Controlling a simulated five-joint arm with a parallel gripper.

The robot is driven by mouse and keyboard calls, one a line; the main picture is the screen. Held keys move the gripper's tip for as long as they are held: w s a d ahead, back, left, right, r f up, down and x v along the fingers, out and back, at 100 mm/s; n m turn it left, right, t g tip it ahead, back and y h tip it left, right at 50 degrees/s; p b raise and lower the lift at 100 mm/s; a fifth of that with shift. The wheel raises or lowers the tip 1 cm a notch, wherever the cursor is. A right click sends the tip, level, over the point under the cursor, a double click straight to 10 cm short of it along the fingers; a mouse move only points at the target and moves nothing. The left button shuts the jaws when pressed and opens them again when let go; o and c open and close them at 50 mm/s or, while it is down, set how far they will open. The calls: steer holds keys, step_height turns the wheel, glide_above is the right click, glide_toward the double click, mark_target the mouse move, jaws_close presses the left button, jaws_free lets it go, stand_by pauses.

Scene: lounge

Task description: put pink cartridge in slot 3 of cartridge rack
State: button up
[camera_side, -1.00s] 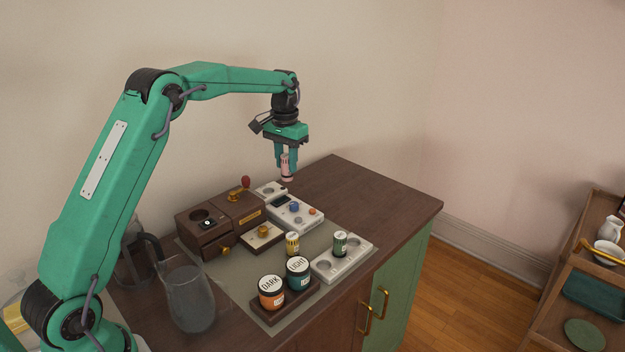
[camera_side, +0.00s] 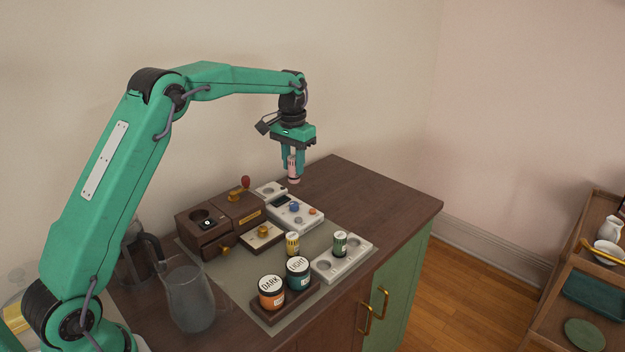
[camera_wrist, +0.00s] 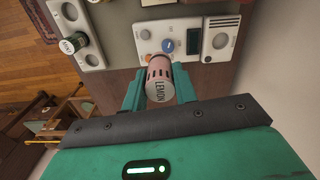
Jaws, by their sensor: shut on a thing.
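The pink cartridge (camera_side: 294,172) is held upright between the fingers of my gripper (camera_side: 293,160), above the counter behind the white control box. In the wrist view the cartridge (camera_wrist: 159,80) shows its pink side and a white end with dark lettering, between the teal fingers. The white cartridge rack (camera_side: 357,257) lies at the front right of the mat, well apart from my gripper. A green cartridge (camera_side: 340,243) stands in its middle, with open round slots on either side. The rack (camera_wrist: 91,61) is at upper left in the wrist view.
A yellow cartridge (camera_side: 292,243) stands left of the rack. DARK (camera_side: 271,292) and LIGHT (camera_side: 297,272) jars sit in a wooden tray in front. A white control box (camera_side: 295,214), a brown wooden machine (camera_side: 222,221) and a glass pitcher (camera_side: 189,296) are also on the counter.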

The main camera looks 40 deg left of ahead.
steer(key=w+d+f+m, duration=0.1)
steer(key=d+f+m, duration=0.1)
steer(key=d, duration=0.7)
steer(key=w+d+f+m, duration=0.2)
steer(key=d+m, duration=0.1)
steer(key=d, duration=0.6)
steer(key=shift+w+f+m, duration=0.15)
steer(key=shift+f+m, duration=0.15)
steer(key=shift+f, duration=0.05)
steer(key=shift+f, duration=0.2)
steer(key=shift+f, duration=2.9)
steer(key=shift+f, duration=1.05)
steer(key=o, duration=1)
steer(key=shift+o, duration=0.2)
steer(key=shift+r, duration=0.2)
step_height(320, 180, up, 7)
